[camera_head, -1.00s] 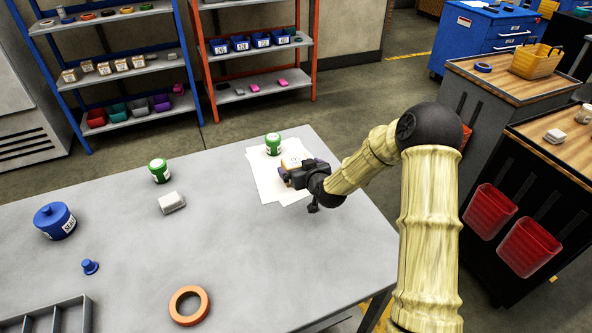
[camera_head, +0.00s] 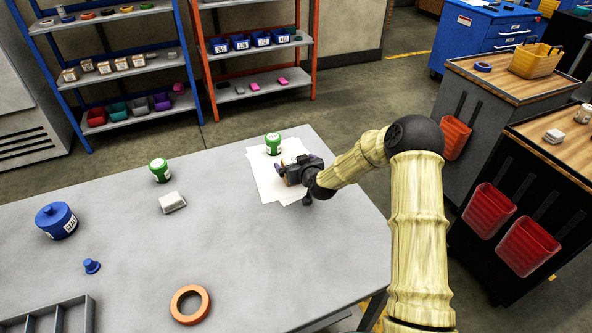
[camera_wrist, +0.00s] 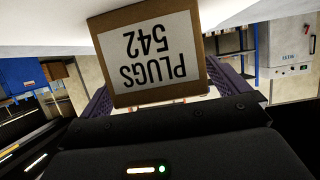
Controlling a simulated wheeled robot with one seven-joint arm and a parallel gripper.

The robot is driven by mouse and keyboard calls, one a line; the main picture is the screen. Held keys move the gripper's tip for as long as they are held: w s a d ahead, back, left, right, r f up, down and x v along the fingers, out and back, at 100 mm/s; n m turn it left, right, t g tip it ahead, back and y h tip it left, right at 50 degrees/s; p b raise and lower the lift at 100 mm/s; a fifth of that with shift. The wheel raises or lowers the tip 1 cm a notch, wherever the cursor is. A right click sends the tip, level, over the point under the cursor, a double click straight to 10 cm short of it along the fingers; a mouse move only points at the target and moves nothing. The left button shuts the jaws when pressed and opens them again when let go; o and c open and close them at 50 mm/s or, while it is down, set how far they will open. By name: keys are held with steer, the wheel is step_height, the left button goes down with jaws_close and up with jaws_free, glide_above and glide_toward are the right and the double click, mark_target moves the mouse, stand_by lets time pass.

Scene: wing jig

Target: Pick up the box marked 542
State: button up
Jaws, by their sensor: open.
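The box marked 542 (camera_wrist: 150,55) is a cardboard box with a white label reading "PLUGS 542", upside down in the wrist view. It sits between the two purple fingers of my gripper (camera_wrist: 180,98), close in front of the palm. I cannot tell whether the fingers touch its sides. In the head view my gripper (camera_head: 283,171) is low over white paper sheets (camera_head: 264,186) on the grey table (camera_head: 240,235), and it hides most of the box (camera_head: 288,159). My gripper is open.
A green jar (camera_head: 273,144) stands just behind the box. Another green jar (camera_head: 160,170), a small white block (camera_head: 172,202), a blue tub (camera_head: 56,220), a blue plug (camera_head: 92,266) and an orange ring (camera_head: 190,304) are on the table. The table's middle is clear.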

steer(key=c, duration=1.1)
steer(key=shift+r, duration=0.15)
step_height(320, 180, up, 10)
steer(key=shift+f, duration=0.1)
